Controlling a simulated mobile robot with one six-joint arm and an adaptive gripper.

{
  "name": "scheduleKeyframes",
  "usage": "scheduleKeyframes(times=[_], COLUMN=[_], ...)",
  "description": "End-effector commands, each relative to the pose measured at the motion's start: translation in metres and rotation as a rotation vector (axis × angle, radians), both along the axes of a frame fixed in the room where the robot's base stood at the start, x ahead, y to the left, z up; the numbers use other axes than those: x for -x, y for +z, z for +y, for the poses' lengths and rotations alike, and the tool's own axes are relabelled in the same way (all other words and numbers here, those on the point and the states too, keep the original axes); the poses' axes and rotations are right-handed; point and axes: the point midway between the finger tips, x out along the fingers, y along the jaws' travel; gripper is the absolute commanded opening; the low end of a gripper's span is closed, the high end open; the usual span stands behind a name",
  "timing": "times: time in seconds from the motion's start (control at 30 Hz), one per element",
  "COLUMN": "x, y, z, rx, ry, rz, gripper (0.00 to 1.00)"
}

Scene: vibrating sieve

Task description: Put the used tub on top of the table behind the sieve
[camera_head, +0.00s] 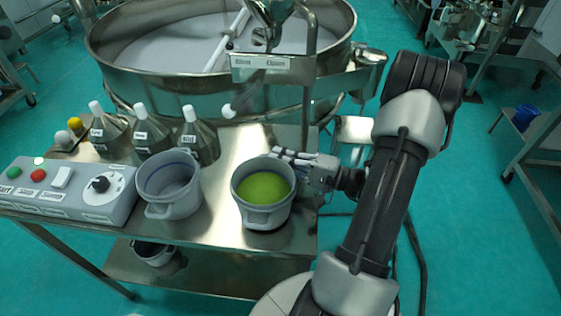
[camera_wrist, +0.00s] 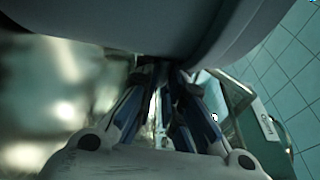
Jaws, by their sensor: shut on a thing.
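A grey tub with green contents (camera_head: 263,216) is upright at the right end of the steel table (camera_head: 222,219). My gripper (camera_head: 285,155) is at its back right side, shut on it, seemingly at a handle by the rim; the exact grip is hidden. In the wrist view the tub's grey wall (camera_wrist: 150,25) fills the top, and my gripper's fingers (camera_wrist: 165,85) come together just under it. I cannot tell whether the tub touches the table. An empty grey tub (camera_head: 170,208) stands to its left. The round steel sieve (camera_head: 150,82) stands behind the table.
A control box (camera_head: 70,190) with buttons and a dial sits at the table's left. A dark-mouthed tub (camera_head: 155,255) is on the lower shelf. A spout (camera_head: 262,100) hangs over the table's back.

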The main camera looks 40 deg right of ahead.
Motion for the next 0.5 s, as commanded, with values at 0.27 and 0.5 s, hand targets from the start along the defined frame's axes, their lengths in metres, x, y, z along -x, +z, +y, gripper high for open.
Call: scheduleKeyframes(times=[0.27, 0.5], x=[0.0, 0.0], y=[-0.0013, -0.0061], z=[-0.0002, -0.0001], rx=[-0.001, 0.001], ry=[0.001, 0.0], rz=[-0.003, 0.0], gripper=[0.0, 0.13])
